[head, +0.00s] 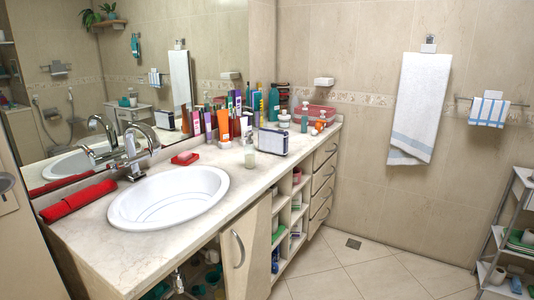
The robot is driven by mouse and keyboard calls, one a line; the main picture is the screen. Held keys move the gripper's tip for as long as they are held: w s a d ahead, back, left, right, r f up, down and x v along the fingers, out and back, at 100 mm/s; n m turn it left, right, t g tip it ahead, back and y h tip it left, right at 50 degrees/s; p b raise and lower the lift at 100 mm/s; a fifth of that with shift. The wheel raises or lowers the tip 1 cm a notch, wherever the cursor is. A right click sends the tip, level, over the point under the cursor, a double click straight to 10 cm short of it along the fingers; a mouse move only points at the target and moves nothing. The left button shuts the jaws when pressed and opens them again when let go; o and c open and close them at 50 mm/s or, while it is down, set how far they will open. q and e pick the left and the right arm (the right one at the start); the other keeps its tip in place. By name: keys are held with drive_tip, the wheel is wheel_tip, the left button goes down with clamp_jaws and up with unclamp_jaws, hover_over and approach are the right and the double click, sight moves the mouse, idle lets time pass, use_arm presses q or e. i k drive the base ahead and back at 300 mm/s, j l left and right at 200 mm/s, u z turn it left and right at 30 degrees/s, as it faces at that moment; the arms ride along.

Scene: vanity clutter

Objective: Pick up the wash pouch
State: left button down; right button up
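A pinkish-red, soft-looking case (322,114) lies at the far back right of the counter, against the wall. It looks like the wash pouch, though it is small here and partly hidden by bottles in front. Neither of my grippers is in view.
The counter (120,255) holds a white sink (168,197), a tap (134,155), a rolled red towel (76,200) and a red soap dish (185,158). A cabinet door (246,250) stands open. The floor (375,272) is clear.

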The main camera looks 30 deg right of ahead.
sight(272, 141)
drive_tip(key=l, duration=0.95)
drive_tip(key=i+l+z, duration=0.1)
drive_tip(key=l, duration=0.8)
